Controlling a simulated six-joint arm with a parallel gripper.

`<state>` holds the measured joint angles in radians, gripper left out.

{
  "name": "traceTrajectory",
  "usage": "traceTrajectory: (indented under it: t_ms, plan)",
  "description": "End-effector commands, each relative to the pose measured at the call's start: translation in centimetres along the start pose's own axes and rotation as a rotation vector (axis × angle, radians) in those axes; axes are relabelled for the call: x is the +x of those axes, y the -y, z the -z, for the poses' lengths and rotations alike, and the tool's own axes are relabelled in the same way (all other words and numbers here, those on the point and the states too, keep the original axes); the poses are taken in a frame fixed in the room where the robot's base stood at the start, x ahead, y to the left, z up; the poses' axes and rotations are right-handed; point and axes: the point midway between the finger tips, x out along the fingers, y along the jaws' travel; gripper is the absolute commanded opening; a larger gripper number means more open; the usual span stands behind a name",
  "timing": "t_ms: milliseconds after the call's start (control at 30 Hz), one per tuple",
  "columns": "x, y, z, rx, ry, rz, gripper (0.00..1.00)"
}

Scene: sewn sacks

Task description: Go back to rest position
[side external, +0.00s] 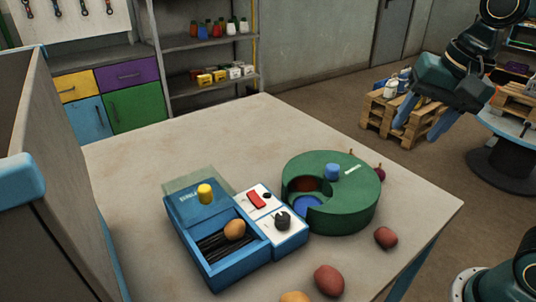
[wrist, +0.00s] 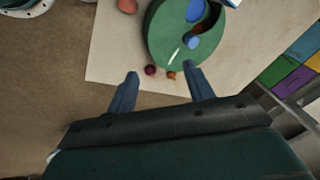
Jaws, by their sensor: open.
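My gripper (side external: 418,124) is raised at the upper right of the side view, beyond the table's far right edge. Its two blue fingers are spread with nothing between them. In the wrist view, the open fingers (wrist: 161,76) point towards the table's edge, with a small dark red round item (wrist: 151,70) and a small orange item (wrist: 172,76) beyond the tips. Both lie beside the round green container (side external: 352,205), apart from my gripper. The green container has a blue knob and an opening showing brown and blue sections.
Reddish lumps (side external: 328,280) (side external: 386,238) lie on the table (side external: 130,170). A grey panel (side external: 60,190) stands at left.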

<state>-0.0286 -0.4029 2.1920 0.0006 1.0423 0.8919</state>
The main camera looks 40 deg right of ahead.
Motion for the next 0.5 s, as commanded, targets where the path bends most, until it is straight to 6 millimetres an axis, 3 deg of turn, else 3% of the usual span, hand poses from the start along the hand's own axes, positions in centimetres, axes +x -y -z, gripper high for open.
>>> traceTrajectory:
  t_ms: [500]
  plan:
    - [0.4,-5.6,-3.9,-0.678,-0.132,0.070,0.52]
